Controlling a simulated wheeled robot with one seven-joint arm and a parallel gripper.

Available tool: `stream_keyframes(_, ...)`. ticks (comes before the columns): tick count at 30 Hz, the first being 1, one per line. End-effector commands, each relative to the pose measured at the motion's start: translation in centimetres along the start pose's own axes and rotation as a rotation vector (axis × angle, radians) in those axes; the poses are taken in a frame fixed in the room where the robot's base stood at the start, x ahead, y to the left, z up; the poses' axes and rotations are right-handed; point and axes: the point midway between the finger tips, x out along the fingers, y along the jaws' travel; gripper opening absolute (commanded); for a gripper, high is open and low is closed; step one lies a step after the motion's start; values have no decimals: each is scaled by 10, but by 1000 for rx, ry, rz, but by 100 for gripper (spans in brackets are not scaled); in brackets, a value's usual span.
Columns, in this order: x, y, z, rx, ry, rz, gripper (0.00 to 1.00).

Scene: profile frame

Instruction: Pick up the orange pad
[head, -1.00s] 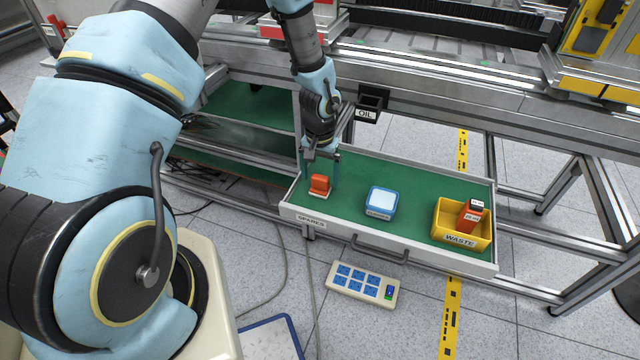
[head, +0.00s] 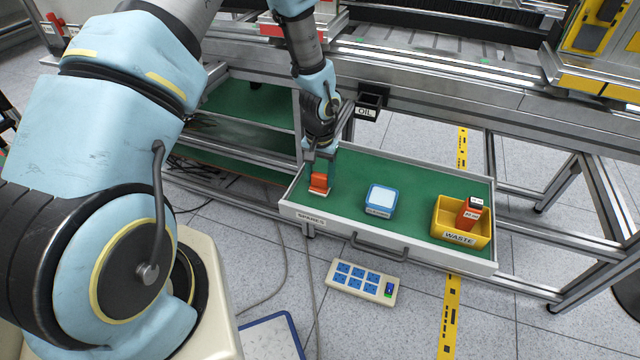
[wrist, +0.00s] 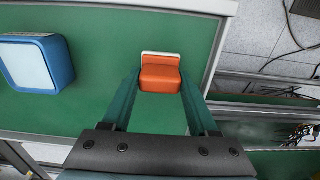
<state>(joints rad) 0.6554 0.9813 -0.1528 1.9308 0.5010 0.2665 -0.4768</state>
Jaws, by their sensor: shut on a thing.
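The orange pad (head: 319,182) has a pale base edge and sits at the left end of the green-lined drawer (head: 345,208). In the wrist view the orange pad (wrist: 160,77) lies between the fingertips. My gripper (head: 320,172) reaches down over the pad from above. In the wrist view my gripper (wrist: 160,88) is shut on the pad, with one finger on each side. Whether the pad is touching the drawer floor or just above it, I cannot tell.
A blue and white box (head: 381,200) stands mid-drawer. A yellow WASTE bin (head: 462,222) holding an orange and black item (head: 470,211) stands at the right end. The OIL holder (head: 368,104) is behind the drawer. A power strip (head: 362,283) lies on the floor.

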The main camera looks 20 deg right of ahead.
Motion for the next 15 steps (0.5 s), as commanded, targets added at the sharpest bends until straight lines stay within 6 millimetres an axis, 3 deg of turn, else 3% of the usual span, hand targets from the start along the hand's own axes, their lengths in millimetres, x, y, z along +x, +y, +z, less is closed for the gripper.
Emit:
stream_keyframes(6,0,0,0,0,0,0,1)
stream_keyframes(15,-4,0,0,0,1,0,1)
